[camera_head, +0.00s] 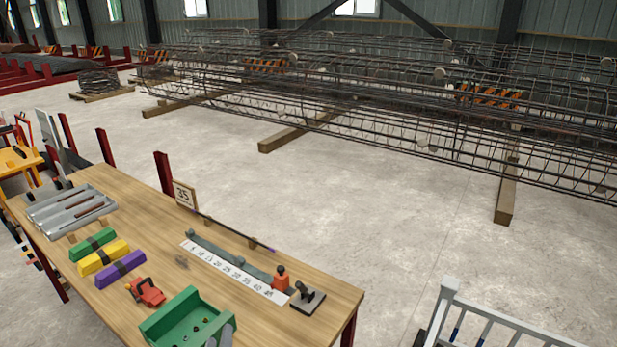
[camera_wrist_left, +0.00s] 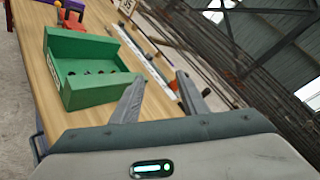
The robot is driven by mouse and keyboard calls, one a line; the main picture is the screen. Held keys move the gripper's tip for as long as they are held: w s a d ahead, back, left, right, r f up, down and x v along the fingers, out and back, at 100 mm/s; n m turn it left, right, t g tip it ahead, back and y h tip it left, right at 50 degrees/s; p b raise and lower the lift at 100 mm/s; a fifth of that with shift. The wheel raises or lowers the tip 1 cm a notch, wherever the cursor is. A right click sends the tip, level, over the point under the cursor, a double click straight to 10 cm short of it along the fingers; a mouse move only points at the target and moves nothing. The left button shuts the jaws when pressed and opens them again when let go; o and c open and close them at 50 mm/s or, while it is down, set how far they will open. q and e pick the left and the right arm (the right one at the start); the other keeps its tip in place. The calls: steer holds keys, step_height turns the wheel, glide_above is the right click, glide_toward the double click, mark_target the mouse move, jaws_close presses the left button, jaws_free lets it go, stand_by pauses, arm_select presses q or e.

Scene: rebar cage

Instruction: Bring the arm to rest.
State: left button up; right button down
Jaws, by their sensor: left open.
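My left gripper (camera_head: 219,337) shows only as two grey fingertips at the bottom edge of the head view, by the near right corner of the green bin (camera_head: 168,321). In the left wrist view the gripper (camera_wrist_left: 160,78) is open, with nothing between its two fingers. The green bin (camera_wrist_left: 85,75), with a few small dark pieces inside, stands beyond and left of the fingers there. The rest of the left arm is out of the head view. My right gripper is in neither view.
The wooden workbench (camera_head: 130,225) holds green, yellow and purple bundles (camera_head: 121,270), a red tool (camera_head: 146,292), a numbered scale strip (camera_head: 235,271), a grey tray (camera_head: 70,210) and a "35" sign (camera_head: 185,195). Rebar cages (camera_head: 400,100) lie behind on timbers. A white railing (camera_head: 490,322) stands right.

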arm_select(q)
steer(key=s+a+f+n+g+y, duration=0.1)
steer(key=s+a+f+n+g, duration=0.2)
steer(key=s+n, duration=0.5)
steer(key=s+a+f+n+g, duration=0.2)
steer(key=s+f+n+g, duration=0.2)
steer(key=s+n, duration=0.3)
steer(key=s+d+n+g+h, duration=0.35)
steer(key=s+n+g, duration=0.45)
steer(key=s, duration=0.9)
step_height(320, 180, down, 35)
steer(key=n+t+b, duration=0.1)
steer(key=b, duration=0.6)
steer(key=s+a+f+b, duration=0.1)
steer(key=s+f+b, duration=0.2)
steer(key=s+f, duration=0.6)
steer(key=s+a+f+g+y+b, duration=0.1)
steer(key=s+f+b, duration=0.3)
steer(key=s+f, duration=0.6)
step_height(320, 180, down, 7)
steer(key=shift+s+a+r, duration=0.15)
steer(key=shift+a+r, duration=0.05)
steer(key=shift+a, duration=0.15)
steer(key=shift+d, duration=0.15)
